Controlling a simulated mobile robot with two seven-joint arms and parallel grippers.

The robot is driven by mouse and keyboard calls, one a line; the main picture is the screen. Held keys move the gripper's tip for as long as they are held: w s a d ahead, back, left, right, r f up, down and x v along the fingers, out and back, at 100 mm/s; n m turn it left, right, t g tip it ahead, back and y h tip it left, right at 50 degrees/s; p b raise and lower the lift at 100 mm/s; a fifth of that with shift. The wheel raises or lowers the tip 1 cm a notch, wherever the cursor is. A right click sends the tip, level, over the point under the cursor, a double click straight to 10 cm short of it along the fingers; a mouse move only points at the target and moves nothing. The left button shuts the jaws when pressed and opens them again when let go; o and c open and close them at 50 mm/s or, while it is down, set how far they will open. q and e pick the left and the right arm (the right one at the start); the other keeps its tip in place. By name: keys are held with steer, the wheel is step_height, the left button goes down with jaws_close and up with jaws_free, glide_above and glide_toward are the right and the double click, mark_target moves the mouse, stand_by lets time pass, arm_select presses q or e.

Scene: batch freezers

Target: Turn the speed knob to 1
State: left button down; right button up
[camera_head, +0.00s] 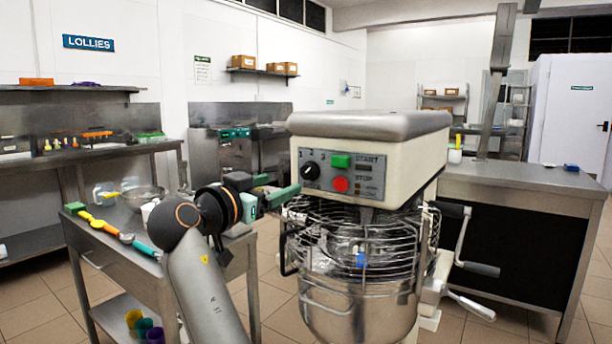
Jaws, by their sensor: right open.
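The speed knob (311,171) is a black round dial on the left of the dark control panel of the cream mixer (415,160). My right gripper (280,187) has green fingers, is open and empty, and points right. In the picture it lies left of and a little below the knob; I see no contact. My left gripper is not in view.
The steel mixer bowl (345,305) with its wire guard (350,235) is below the panel. Crank handles (470,268) stick out at the mixer's right. A steel table (125,235) with coloured scoops and a metal bowl (143,196) stands left, behind my arm.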

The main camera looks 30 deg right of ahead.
mark_target(306, 174)
steer(key=x, duration=1.1)
steer(key=shift+s, duration=0.1)
steer(key=shift+c, duration=0.4)
jaws_close()
